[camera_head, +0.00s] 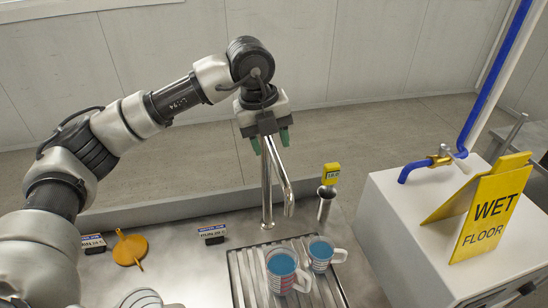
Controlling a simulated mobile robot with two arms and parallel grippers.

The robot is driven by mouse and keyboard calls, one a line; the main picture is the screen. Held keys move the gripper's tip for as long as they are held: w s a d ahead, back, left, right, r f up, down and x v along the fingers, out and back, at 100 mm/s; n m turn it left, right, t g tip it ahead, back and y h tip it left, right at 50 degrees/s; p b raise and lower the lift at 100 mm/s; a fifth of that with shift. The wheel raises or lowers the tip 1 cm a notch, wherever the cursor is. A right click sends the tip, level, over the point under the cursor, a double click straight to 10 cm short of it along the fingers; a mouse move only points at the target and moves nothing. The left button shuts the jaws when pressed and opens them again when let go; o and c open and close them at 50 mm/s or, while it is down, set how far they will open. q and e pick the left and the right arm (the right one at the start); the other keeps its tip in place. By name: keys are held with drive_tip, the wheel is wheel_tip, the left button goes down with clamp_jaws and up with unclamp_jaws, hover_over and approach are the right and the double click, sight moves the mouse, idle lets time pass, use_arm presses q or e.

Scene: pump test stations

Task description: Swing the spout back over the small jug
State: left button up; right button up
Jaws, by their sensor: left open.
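The chrome spout (279,168) slopes down from the top of its upright post (266,190) toward the near right. Its outlet end hangs above the back edge of the drain tray (239,285). Two striped jugs with blue contents stand on the tray: a larger jug (281,268) and, to its right, a small jug (320,251). In the picture the outlet lies behind and between them; I cannot tell exactly what is under it. My left gripper (270,143) is open, pointing down, with its green-tipped fingers on either side of the spout's top. Contact is unclear. My right gripper is out of view.
A striped vessel (143,299) shows at the bottom edge. A yellow wet floor sign (490,212) stands on the white cabinet (392,215).

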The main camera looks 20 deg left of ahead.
use_arm(q)
drive_tip(key=r, duration=0.3)
drive_tip(key=a+r, duration=0.1)
drive_tip(key=r, duration=0.1)
drive_tip(key=shift+s+r+b, duration=0.35)
drive_tip(key=shift+b, duration=0.05)
drive_tip(key=shift+f, duration=0.1)
